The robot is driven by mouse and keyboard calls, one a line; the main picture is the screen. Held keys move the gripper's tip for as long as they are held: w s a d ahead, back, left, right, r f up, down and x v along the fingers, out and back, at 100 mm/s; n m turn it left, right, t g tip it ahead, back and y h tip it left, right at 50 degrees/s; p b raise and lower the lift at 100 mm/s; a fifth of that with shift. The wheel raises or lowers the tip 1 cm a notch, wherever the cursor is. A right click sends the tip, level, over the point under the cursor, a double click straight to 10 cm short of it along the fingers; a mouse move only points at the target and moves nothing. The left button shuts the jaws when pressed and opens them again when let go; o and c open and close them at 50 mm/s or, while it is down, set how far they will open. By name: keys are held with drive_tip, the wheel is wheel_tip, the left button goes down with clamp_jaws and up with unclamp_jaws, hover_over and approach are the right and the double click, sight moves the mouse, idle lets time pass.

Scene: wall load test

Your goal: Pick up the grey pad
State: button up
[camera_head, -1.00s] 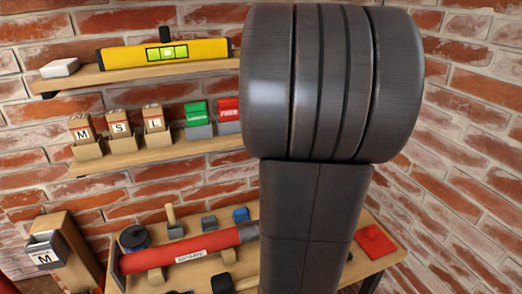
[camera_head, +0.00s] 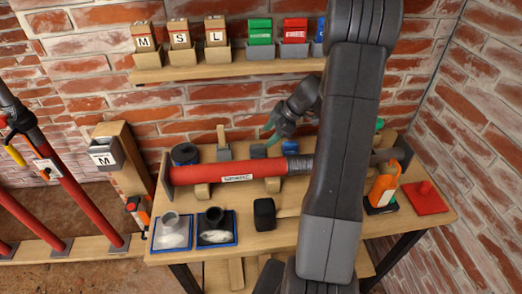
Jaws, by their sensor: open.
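Small blocks stand along the back of the wooden workbench. One is a grey block (camera_head: 223,153) with a wooden handle rising behind it. To its right is a darker grey block (camera_head: 258,151), then a blue block (camera_head: 290,146). I cannot tell which of these, if any, is the grey pad. My gripper (camera_head: 270,130) is open and appears small above the back of the bench, close to the dark grey and blue blocks in the picture. Its fingertips look teal. I see nothing between them. My own arm hides part of the bench's right half.
A red cylinder (camera_head: 225,173) lies across the bench. In front are two blue trays (camera_head: 170,245) with cups and a black mallet head (camera_head: 264,214). An orange bottle (camera_head: 383,187) and red plate (camera_head: 425,199) are at right. A shelf (camera_head: 235,66) with boxes hangs above.

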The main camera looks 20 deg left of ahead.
sight(258, 146)
drive_tip(key=x, duration=0.5)
drive_tip(key=w+x, duration=0.1)
drive_tip(key=x, duration=0.1)
drive_tip(key=shift+s+a+f, duration=0.1)
drive_tip(key=shift+f, duration=0.2)
drive_tip(key=c, duration=1)
